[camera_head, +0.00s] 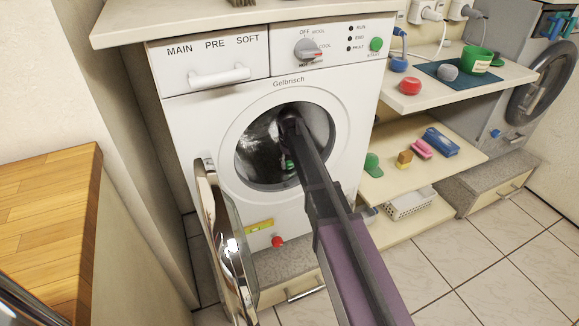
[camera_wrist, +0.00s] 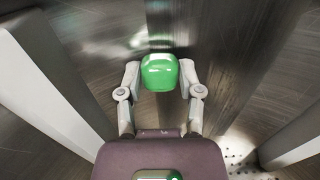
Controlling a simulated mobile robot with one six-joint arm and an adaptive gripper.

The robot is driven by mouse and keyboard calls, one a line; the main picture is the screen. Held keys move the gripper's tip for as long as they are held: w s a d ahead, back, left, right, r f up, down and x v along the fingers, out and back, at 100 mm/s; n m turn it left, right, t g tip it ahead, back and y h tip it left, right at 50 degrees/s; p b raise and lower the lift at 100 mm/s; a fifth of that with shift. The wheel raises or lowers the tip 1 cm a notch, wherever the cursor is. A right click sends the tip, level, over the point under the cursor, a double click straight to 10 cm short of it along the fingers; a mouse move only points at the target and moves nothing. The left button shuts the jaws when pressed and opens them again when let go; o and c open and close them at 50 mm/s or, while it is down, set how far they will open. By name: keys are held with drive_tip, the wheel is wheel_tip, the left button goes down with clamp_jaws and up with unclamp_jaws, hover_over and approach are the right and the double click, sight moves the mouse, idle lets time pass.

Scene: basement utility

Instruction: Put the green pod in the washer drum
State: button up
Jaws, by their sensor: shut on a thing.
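The washer (camera_head: 190,130) stands in the middle of the head view with its round door (camera_head: 228,245) swung open to the left. My arm reaches into the opening of the drum (camera_head: 255,150). My gripper (camera_wrist: 160,78) is shut on the green pod (camera_wrist: 160,70), with one finger on each side of it in the wrist view. Around the pod, the wrist view shows dark, shiny metal of the drum interior, with a pale raised rib on the left. In the head view a small bit of green (camera_head: 289,164) shows beside my arm; most of my gripper is hidden there.
A wooden counter (camera_head: 45,215) stands at the left. On the right, a shelf (camera_head: 425,95) holds a red object (camera_head: 410,86), a grey object (camera_head: 447,72) and a green cup (camera_head: 478,62). Lower shelves hold a white basket (camera_head: 409,205). Tiled floor (camera_head: 480,270) is free at the lower right.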

sight(289, 161)
drive_tip(key=shift+f, duration=0.1)
idle(0.3)
drive_tip(key=o, duration=0.9)
drive_tip(key=shift+o, duration=0.2)
wheel_tip(289, 161, up, 8)
drive_tip(key=p, duration=0.7)
drive_tip(key=shift+f+p, duration=0.15)
drive_tip(key=shift+p, duration=0.15)
